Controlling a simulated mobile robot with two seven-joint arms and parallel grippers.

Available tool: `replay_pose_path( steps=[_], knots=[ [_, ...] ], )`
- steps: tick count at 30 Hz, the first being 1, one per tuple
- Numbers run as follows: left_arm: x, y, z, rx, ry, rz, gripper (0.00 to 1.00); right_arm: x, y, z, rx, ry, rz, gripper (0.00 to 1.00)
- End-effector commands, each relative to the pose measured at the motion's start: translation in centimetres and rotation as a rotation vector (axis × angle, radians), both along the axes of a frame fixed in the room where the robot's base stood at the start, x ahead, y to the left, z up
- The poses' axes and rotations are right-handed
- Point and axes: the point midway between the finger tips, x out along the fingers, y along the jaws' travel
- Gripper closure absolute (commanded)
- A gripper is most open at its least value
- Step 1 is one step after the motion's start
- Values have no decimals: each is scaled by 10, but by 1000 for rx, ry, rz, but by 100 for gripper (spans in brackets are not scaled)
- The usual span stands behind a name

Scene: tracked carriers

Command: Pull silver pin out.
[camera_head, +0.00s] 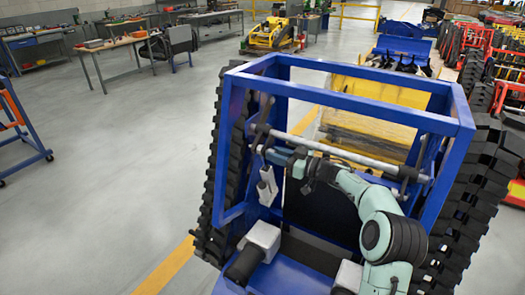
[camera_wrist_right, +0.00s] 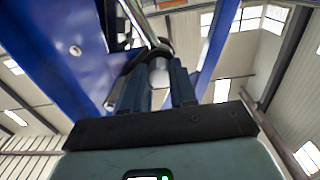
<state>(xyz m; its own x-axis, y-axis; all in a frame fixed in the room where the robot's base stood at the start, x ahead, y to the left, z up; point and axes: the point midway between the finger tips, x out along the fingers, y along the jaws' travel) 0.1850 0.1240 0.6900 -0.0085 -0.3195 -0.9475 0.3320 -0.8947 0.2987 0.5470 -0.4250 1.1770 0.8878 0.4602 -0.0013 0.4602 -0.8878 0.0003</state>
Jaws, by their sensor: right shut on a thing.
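My right gripper (camera_head: 268,153) reaches in from the lower right, inside the blue frame of a tracked carrier (camera_head: 345,104). Its fingers (camera_wrist_right: 155,88) are shut on a short silver round piece, the silver pin (camera_wrist_right: 160,74), beside a dark bracket (camera_wrist_right: 148,56). The pin's far part is hidden by the bracket and fingers. In the head view the pin itself is too small to make out at the fingertips. A long silver bar (camera_head: 345,153) crosses the frame just above my gripper. My left gripper is not in view.
Black rubber tracks (camera_head: 223,150) flank the carrier on both sides. The blue frame's posts and top rails surround my right forearm closely. A yellow-and-blue carrier (camera_head: 372,115) stands behind. The floor (camera_head: 120,170) to the left is clear.

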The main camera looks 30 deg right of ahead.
Motion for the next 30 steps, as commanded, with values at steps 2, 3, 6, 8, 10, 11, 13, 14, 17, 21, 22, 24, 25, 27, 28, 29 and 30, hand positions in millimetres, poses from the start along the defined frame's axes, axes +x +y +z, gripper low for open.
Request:
replay_pose_path(
  steps=[2, 3, 6, 8, 10, 11, 13, 14, 17, 21, 22, 24, 25, 27, 28, 29, 30],
  knots=[
    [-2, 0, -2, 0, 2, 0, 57, -3, -2, -1, 0, 1, -1, 100],
    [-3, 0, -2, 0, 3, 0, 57, -5, -2, -1, 0, 1, -1, 100],
    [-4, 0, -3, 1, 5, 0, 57, -8, -4, -1, 0, 0, -1, 100],
    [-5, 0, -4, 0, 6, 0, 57, -10, -5, -1, 0, 0, -1, 100],
    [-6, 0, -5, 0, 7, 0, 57, -12, -6, -1, 0, 0, -1, 100],
    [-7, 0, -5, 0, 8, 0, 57, -13, -7, -1, 0, 0, -1, 100],
    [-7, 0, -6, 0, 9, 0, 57, -15, -8, -1, 0, 0, -1, 100],
    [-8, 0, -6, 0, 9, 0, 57, -16, -8, -1, 0, 1, -1, 100],
    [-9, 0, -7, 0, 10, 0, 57, -19, -10, -1, 0, 1, -2, 100],
    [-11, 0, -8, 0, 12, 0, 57, -23, -12, 0, 0, 0, -1, 100],
    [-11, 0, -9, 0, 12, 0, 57, -24, -12, 0, 0, 0, -1, 100],
    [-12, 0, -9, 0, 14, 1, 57, -26, -13, 0, 0, 0, 0, 100],
    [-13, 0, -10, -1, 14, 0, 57, -27, -14, 0, 0, 0, 0, 100],
    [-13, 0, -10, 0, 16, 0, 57, -29, -15, -1, 1, 0, -1, 100],
    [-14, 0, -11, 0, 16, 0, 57, -30, -16, -1, 1, 0, -1, 100],
    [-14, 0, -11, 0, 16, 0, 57, -31, -16, -1, 1, 0, -1, 100],
    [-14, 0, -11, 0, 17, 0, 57, -32, -17, -1, 1, 0, -1, 100]
  ],
)
